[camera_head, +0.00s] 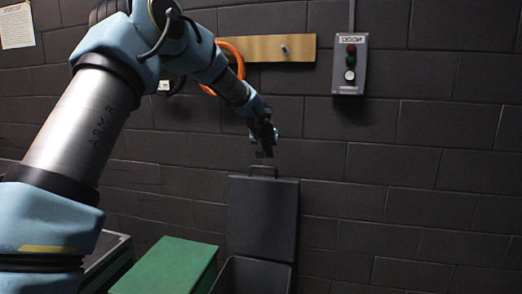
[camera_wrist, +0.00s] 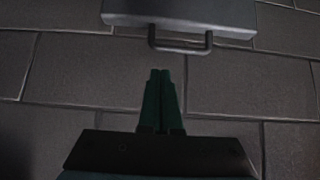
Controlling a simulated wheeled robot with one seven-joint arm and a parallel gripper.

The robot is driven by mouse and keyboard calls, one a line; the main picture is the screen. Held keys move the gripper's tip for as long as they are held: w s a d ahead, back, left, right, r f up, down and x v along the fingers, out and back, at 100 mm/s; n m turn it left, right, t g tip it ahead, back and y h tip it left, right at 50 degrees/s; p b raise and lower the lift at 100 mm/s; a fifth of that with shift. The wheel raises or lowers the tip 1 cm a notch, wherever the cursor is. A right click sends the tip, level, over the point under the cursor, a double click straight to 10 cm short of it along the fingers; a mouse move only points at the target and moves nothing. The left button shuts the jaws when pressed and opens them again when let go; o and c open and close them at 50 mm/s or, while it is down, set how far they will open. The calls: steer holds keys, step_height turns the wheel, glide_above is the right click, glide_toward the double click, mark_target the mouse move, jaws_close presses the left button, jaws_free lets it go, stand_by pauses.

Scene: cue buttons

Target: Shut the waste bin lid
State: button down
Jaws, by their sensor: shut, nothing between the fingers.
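The dark waste bin (camera_head: 252,276) stands against the wall at the bottom middle of the head view, cut off by the lower edge. Its lid (camera_head: 262,215) is open and stands upright behind the bin, with a bar handle (camera_head: 263,168) on its top edge. In the wrist view the lid (camera_wrist: 185,14) and its handle (camera_wrist: 180,46) show at the top. My gripper (camera_head: 263,154) is shut and empty, just above the handle in the head view. In the wrist view its fingertips (camera_wrist: 160,72) point toward the handle with a gap between them.
A green box (camera_head: 168,268) stands left of the bin, with a grey one (camera_head: 105,262) beside it. On the brick wall are a button box (camera_head: 349,64) and a wooden board (camera_head: 272,48) with an orange hose (camera_head: 238,62). The wall right of the lid is bare.

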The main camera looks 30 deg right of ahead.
steer(key=p, duration=0.2)
glide_above(271, 178)
steer(key=f, duration=0.4)
steer(key=shift+s+a+f, duration=0.1)
steer(key=shift+s+f, duration=0.1)
steer(key=shift+f, duration=0.1)
steer(key=shift+w+d+f, duration=0.3)
steer(key=shift+f, duration=0.3)
steer(key=shift+s, duration=0.1)
